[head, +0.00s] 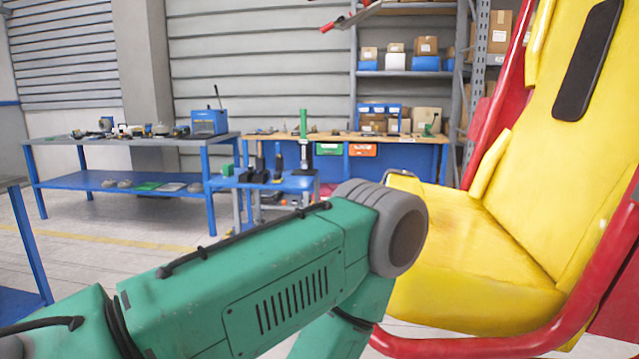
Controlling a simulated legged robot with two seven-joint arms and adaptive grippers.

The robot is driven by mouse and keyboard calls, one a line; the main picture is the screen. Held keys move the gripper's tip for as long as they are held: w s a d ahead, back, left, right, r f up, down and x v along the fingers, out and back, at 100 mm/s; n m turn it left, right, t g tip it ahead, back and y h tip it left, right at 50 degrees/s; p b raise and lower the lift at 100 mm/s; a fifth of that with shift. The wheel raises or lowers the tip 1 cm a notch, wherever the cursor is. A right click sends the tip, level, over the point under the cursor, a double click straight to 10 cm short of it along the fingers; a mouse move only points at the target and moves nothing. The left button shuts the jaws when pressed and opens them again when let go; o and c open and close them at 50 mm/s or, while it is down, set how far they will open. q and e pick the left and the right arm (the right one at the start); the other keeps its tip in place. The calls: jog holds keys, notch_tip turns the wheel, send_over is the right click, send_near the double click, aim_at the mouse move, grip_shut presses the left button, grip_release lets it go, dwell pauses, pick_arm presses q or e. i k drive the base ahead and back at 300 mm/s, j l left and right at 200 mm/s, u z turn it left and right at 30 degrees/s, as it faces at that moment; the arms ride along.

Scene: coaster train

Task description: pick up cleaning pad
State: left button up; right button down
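I cannot make out a cleaning pad for certain. A small blue cart (291,184) behind my arm carries a tall green-and-black tool (303,145), several dark upright items and a small green block (227,170). My green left arm crosses the lower middle of the head view, with its grey joint in front of the yellow seat. The arm bends down past that joint, and its gripper is out of view. My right arm and gripper do not show.
A yellow coaster seat (470,250) with a red tubular frame (480,343) fills the right side. A workbench with a blue box (209,122) stands at the back left. Another bench (425,138) and shelves with cardboard boxes (426,46) stand behind. Open floor shows at the left.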

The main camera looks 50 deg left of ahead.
aim_at(278, 178)
jog(key=u, duration=1.75)
jog(key=z, duration=0.35)
jog(key=i+j+z, duration=0.45)
jog(key=z, duration=0.3)
jog(key=i+j+z, duration=0.15)
jog(key=j+z, duration=0.2)
jog(key=i+j+z, duration=0.1)
jog(key=j+z, duration=0.25)
jog(key=j, duration=0.1)
